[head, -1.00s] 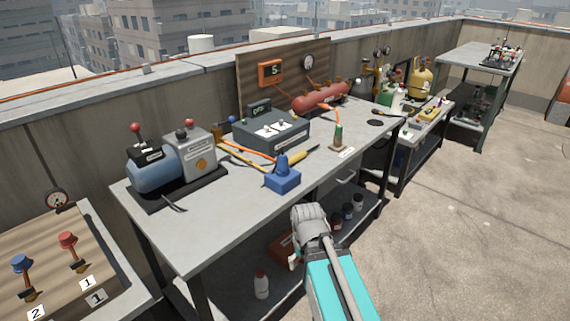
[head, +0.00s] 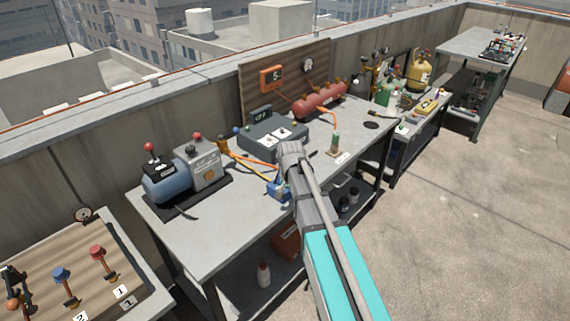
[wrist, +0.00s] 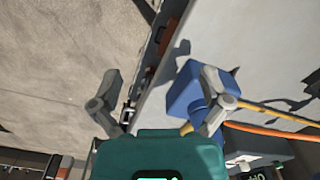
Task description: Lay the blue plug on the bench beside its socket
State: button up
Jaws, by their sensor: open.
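A blue block with an upright blue plug (head: 283,181) on it sits near the front edge of the grey bench (head: 220,240). The block, the socket (head: 272,190), is partly covered by my arm in the head view. In the wrist view the blue block (wrist: 183,96) lies at and partly behind the right finger; I cannot separate plug from socket clearly there. My gripper (wrist: 160,82) is open, its fingers spread wide, with the bench edge between them and nothing held. In the head view the fingertips are hidden behind my wrist.
A blue motor and grey box (head: 185,178) stand on the bench's left. A dark grey instrument (head: 262,135) with orange and yellow leads is behind the socket. The front left bench top is clear.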

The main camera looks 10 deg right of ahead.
jog(key=w+r+m+p, duration=0.4)
jog(key=w+r+p, duration=0.8)
jog(key=r, duration=0.1)
jog(key=shift+w+r+m, duration=0.35)
jog(key=shift+w+m, duration=0.05)
jog(key=shift+f, duration=0.1)
notch_tip(320, 180, down, 8)
jog(key=b, duration=0.8)
jog(key=shift+f, duration=0.25)
jog(key=shift+f+b, duration=0.15)
jog(key=shift+b, duration=0.25)
notch_tip(320, 180, down, 5)
jog(key=b, duration=0.5)
grip_shut()
dwell(0.6)
